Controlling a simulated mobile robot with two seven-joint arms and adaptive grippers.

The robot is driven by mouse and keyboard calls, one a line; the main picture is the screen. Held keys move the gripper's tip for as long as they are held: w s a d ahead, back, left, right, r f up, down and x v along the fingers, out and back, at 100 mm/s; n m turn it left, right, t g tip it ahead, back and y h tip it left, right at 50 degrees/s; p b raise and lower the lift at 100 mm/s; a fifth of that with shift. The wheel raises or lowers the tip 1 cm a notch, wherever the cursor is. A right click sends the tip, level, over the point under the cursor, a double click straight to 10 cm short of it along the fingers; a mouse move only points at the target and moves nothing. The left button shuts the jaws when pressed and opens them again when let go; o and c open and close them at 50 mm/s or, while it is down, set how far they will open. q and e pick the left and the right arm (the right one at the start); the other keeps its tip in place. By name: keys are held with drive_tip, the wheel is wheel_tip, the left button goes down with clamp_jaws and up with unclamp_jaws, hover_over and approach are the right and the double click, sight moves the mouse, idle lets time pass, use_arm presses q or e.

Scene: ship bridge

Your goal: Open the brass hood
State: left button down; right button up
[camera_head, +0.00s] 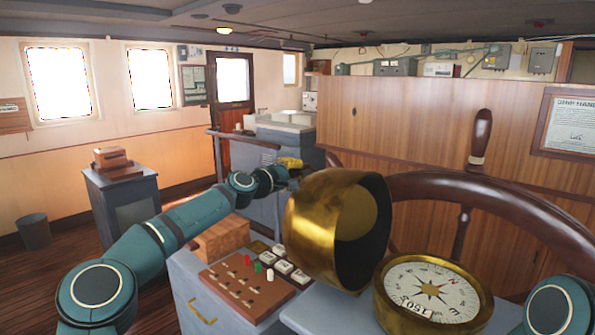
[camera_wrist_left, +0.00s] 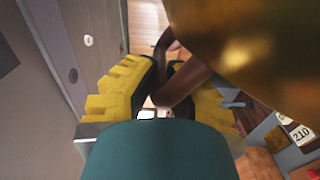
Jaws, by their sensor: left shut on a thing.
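The brass hood (camera_head: 312,228) stands tipped up on its side at the left of the compass (camera_head: 432,292), its dark hollow facing right. The compass dial is uncovered, with its card in plain sight. My left gripper (camera_head: 296,168), with yellow fingers, is at the far upper left of the hood, partly hidden behind it. In the left wrist view the fingers (camera_wrist_left: 170,78) are shut on a dark brown handle (camera_wrist_left: 186,84) beside the hood's brass side (camera_wrist_left: 245,45). The handle is hidden in the head view. My right gripper is out of view.
The ship's wheel (camera_head: 510,196) rises right behind the compass. A control box with a brown switch panel (camera_head: 243,283) stands left of the hood, with a wooden block (camera_head: 222,240) behind it. A grey pedestal (camera_head: 122,205) and a bin (camera_head: 34,231) stand farther left.

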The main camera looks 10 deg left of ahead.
use_arm(q)
drive_tip(key=shift+s+d, duration=0.1)
drive_tip(key=shift+d, duration=0.1)
drive_tip(key=c, duration=0.9)
unclamp_jaws()
drive_tip(key=shift+c, duration=0.2)
drive_tip(key=shift+s+a, duration=0.35)
drive_tip(key=v, duration=1.1)
